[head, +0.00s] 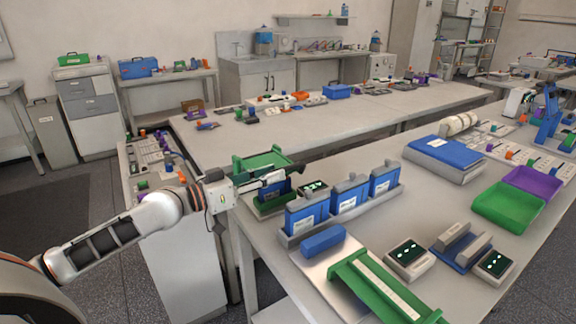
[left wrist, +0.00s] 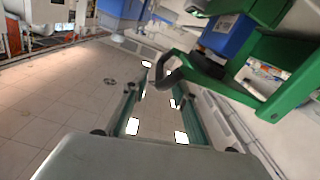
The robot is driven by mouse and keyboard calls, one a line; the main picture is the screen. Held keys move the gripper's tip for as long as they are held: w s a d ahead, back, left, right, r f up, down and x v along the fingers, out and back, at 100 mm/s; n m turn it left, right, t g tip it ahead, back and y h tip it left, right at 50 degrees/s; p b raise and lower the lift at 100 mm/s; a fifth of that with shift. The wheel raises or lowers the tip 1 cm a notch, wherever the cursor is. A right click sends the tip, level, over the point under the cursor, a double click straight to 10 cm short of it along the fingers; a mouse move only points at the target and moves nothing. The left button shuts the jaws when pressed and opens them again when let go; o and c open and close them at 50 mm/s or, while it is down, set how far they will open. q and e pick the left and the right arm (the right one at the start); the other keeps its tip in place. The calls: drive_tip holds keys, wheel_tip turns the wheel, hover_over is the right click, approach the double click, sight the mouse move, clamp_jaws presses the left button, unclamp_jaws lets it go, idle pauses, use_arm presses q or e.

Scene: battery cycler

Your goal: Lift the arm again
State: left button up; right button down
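A green fixture (head: 268,160) holding a blue block stands at the left end of the row on the near table. In the left wrist view, its green frame (left wrist: 290,98) and blue block (left wrist: 226,34) fill the upper right. A green arm with a dark curved end (left wrist: 168,72) reaches from it toward my fingertips. My left gripper (head: 284,180) is beside the fixture. In the left wrist view its two fingers (left wrist: 160,82) stand apart with floor showing between them. The dark end is near the tips; I cannot tell whether it touches them. My right gripper is not in view.
Blue modules (head: 350,194) stand in a grey rack right of the fixture. A green frame (head: 384,286), a small display box (head: 410,256) and a green tray (head: 507,207) are on the near table. A blue case (head: 444,152) lies behind. A cabinet with small parts is under my left arm.

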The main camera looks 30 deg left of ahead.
sight(288, 169)
use_arm(q)
drive_tip(key=p+x, duration=0.1)
drive_tip(key=x, duration=0.3)
drive_tip(key=shift+r, duration=0.15)
drive_tip(key=shift+w+d+f, duration=0.2)
drive_tip(key=shift+w+d, duration=0.2)
drive_tip(key=shift+w, duration=0.25)
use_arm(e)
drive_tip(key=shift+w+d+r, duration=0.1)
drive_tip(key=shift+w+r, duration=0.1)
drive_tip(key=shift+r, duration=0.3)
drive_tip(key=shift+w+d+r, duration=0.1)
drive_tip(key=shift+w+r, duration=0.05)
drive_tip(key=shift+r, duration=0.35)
use_arm(q)
clamp_jaws()
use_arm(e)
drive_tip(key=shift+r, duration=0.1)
